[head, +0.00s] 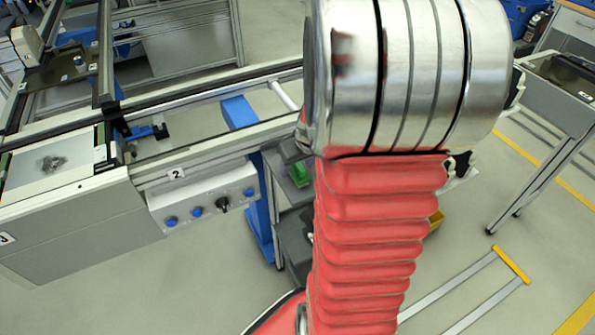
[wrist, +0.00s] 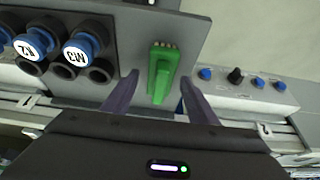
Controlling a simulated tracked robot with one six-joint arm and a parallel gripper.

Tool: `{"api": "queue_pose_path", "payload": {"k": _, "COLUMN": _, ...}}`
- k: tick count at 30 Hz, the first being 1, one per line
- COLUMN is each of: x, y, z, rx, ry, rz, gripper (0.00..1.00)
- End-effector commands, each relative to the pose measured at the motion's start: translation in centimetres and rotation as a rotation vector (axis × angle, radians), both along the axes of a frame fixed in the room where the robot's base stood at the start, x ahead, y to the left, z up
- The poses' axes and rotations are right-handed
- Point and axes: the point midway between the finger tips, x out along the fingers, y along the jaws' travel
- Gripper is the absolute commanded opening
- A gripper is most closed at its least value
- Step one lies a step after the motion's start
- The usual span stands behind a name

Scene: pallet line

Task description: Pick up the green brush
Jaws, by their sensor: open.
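The green brush (wrist: 162,70) lies on a grey board (wrist: 130,38) in the wrist view, its pale bristle end pointing up in the picture. My gripper (wrist: 159,77) is open, with one finger to the left of the brush and one to the right. Both fingers appear apart from it, and I cannot tell how far the brush is below them. In the head view a small green thing (head: 300,174) shows on a dark cart (head: 293,191), partly behind my arm.
Blue-capped holders marked M2 and M3 (wrist: 80,48) stand left of the brush on the board. A control panel with blue knobs (wrist: 245,88) is to the right. In the head view the conveyor line (head: 180,157) runs beside the cart.

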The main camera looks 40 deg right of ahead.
Motion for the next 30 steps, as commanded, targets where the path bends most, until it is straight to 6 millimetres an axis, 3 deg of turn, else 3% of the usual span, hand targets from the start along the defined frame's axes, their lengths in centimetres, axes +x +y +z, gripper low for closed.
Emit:
{"api": "queue_pose_path", "payload": {"k": 12, "x": -0.02, "y": -0.01, "z": 0.04, "rx": 0.0, "ry": 0.0, "rz": -0.001, "gripper": 0.53}}
{"api": "queue_pose_path", "payload": {"k": 30, "x": -0.02, "y": -0.01, "z": 0.04, "rx": 0.0, "ry": 0.0, "rz": -0.001, "gripper": 0.11}}
